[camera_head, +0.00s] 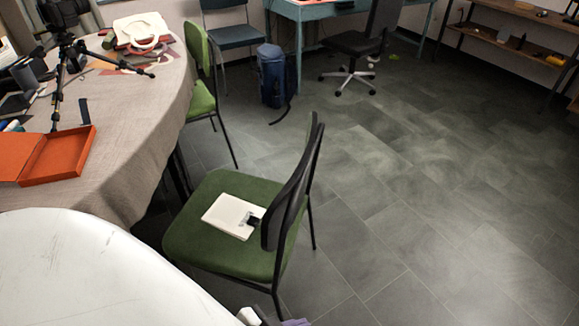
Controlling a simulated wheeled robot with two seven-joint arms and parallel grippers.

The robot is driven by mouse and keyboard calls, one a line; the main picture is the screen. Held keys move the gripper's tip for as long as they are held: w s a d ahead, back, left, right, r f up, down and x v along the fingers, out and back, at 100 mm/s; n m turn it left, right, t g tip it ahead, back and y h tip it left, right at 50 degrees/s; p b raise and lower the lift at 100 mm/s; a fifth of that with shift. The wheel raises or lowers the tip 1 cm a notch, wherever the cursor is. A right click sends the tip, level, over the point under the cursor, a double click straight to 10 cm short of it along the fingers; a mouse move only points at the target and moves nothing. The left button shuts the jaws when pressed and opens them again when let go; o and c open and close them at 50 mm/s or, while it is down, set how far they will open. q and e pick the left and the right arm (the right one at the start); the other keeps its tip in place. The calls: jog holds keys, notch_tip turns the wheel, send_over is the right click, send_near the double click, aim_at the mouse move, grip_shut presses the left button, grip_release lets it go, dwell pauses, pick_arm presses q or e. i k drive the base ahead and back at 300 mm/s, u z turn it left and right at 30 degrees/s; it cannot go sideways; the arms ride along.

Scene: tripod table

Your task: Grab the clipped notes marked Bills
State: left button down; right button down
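A stack of white notes (229,214) lies flat on the green seat of the near chair (190,243). A black clip (253,221) grips its right side, close to the chair's dark backrest. Any writing on the notes is too small to read, so I cannot tell whether they are marked Bills. Neither of my grippers can be made out. A small white and dark piece is cut off by the bottom edge, and I cannot tell what it is.
A cloth-covered table (125,150) at left holds an open orange box (62,155) and a camera tripod (72,55). A second green chair (201,98), a blue bag (272,75) and a desk stand behind. The tiled floor (430,220) at right is clear.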

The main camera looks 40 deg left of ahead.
aim_at(238, 218)
jog(key=z, duration=0.3)
jog(key=i, duration=3.85)
jog(key=u, duration=5)
